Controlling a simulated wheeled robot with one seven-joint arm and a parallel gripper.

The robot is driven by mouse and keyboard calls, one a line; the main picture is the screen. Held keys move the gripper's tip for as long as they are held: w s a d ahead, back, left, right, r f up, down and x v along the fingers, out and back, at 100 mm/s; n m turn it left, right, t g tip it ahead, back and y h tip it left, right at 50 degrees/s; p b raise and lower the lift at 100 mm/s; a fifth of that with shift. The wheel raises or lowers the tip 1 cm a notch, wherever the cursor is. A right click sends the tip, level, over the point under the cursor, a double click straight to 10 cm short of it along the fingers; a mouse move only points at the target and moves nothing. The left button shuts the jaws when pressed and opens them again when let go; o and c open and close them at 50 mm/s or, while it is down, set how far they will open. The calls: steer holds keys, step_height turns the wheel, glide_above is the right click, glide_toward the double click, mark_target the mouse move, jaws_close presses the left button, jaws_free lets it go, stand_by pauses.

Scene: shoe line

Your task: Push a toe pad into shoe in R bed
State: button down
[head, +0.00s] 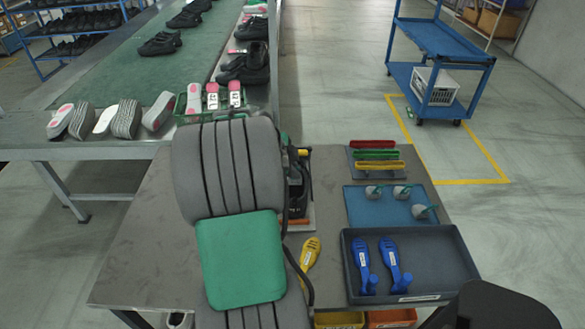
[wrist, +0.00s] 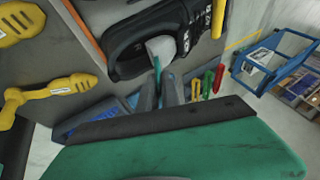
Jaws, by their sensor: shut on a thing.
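A black shoe (wrist: 122,47) lies in a bed at the top of the wrist view, its opening facing my gripper. In the head view only a sliver of the black shoe (head: 296,190) shows beside my arm. My gripper (wrist: 159,82) is shut on the teal stem of a grey toe pad (wrist: 160,46). The pad's grey head is at the shoe's opening and overlaps it in the picture. I cannot tell how deep it sits or whether it touches the lining. My arm hides the gripper in the head view. More toe pads (head: 402,191) stand on a blue mat (head: 362,212).
A dark tray (head: 440,254) holds two blue foot-shaped tools (head: 362,262). Yellow foot-shaped tools (wrist: 60,88) lie beside the bed. Red, green and yellow bars (head: 375,155) lie at the back right. A conveyor (head: 120,75) with shoes runs behind. A blue cart (head: 440,45) stands far right.

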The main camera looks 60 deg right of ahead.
mark_target(294, 180)
steer(key=shift+f+b, duration=0.75)
steer(key=shift+f, duration=1.15)
steer(key=shift+w+d+f, duration=0.3)
steer(key=shift+d+f, duration=0.2)
steer(key=shift+f, duration=0.1)
steer(key=shift+w+d+f, duration=0.25)
steer(key=shift+d+f, duration=0.25)
steer(key=shift+f, duration=0.05)
steer(key=shift+w+d+f+b, duration=0.2)
steer(key=shift+w+d+b, duration=0.1)
steer(key=shift+d+b, duration=0.3)
steer(key=shift+w+d+b, duration=0.2)
steer(key=shift+w+d, duration=0.1)
steer(key=shift+d, duration=0.3)
steer(key=shift+w+d+b, duration=0.15)
steer(key=shift+w+d, duration=0.15)
steer(key=shift+d, duration=0.25)
steer(key=c, duration=1.5)
jaws_free()
steer(key=shift+a+r, duration=0.1)
steer(key=shift+a, duration=0.1)
